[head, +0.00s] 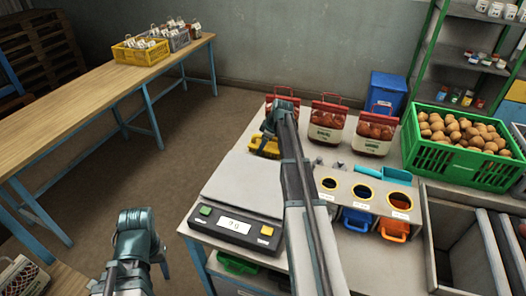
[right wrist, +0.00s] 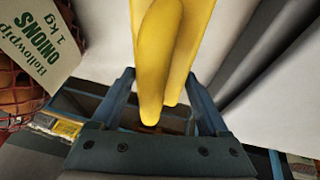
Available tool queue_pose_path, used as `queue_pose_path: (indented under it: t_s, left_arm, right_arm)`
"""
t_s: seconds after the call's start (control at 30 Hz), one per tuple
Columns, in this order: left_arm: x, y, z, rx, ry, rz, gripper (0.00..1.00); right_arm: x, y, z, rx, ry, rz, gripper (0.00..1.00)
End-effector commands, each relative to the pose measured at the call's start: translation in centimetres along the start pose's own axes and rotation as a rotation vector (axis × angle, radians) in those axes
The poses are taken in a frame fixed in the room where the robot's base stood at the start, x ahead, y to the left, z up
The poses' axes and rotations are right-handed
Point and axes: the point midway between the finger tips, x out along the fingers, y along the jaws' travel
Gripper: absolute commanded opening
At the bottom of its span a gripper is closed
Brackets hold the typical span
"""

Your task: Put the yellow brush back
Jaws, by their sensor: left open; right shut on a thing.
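The yellow brush (head: 264,147) shows in the head view near the far end of the scale (head: 239,188). My right gripper (head: 272,130) is shut on it. In the right wrist view the yellow handle (right wrist: 158,60) of the brush stands between the two fingers of the right gripper (right wrist: 160,100). The bristles are not clear in either view, and I cannot tell whether the brush touches the scale. My left gripper (head: 136,222) is open and empty at the lower left, away from the bench.
Red net sacks (head: 325,124) stand behind the scale; one's onion label (right wrist: 38,40) shows close in the wrist view. Right of my right arm are a holed rack (head: 362,192), a turquoise scoop (head: 383,173) and a green crate (head: 447,160) of potatoes. The wooden table (head: 95,95) is mostly clear.

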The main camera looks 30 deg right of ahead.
Motion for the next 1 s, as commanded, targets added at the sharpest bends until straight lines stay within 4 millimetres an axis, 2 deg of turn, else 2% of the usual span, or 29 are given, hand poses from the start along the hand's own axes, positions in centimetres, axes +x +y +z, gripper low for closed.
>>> queue_pose_path:
  t_s: [0.03,0.13,0.57,0.6,0.7,1.0]
  left_arm:
    - [1.4,0.1,-0.1,0.0,0.0,0.0,0.5]
    - [2.3,0.2,-0.1,0.0,0.0,0.0,0.5]
    - [2.6,0.2,-0.2,0.0,0.0,0.0,0.5]
    - [2.5,0.2,-0.1,0.0,0.0,0.0,0.5]
    - [2.5,0.2,-0.1,0.0,0.0,0.0,0.5]
    - [2.3,0.2,-0.1,0.0,0.0,0.0,0.5]
  right_arm:
    - [1.2,-0.3,0.5,0.0,0.0,0.0,0.34]
    - [2.1,-0.5,0.9,0.0,0.0,0.0,0.34]
    - [2.4,-0.5,1.0,0.0,0.0,0.0,0.34]
    - [2.3,-0.5,0.9,0.0,0.0,0.0,0.83]
    - [2.2,-0.5,0.9,0.0,0.0,0.0,1.0]
    - [2.1,-0.5,0.9,0.0,0.0,0.0,1.0]
